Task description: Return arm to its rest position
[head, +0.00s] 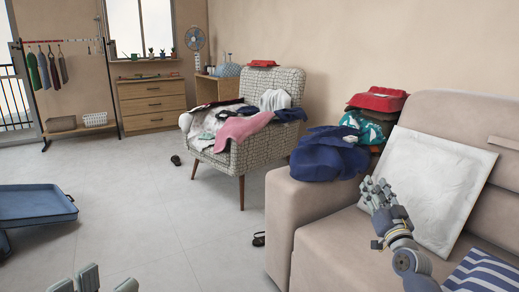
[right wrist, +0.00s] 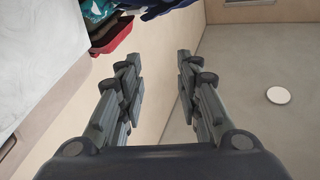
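My right gripper (head: 377,193) is raised in front of the sofa, beside the white cushion (head: 440,180). In the right wrist view my right gripper (right wrist: 158,65) has its two fingers spread apart with nothing between them. Past them are bare wall and ceiling. My left gripper (head: 92,284) shows only as grey finger tips at the bottom left edge of the head view. The rest of it is cut off, and its opening cannot be judged.
The beige sofa (head: 295,215) holds a dark blue cloth (head: 325,158), a red folded item (head: 378,99) and a striped cushion (head: 482,274). A patterned armchair (head: 250,153) bears piled clothes. An open blue suitcase (head: 35,204) lies left. The middle floor is mostly clear.

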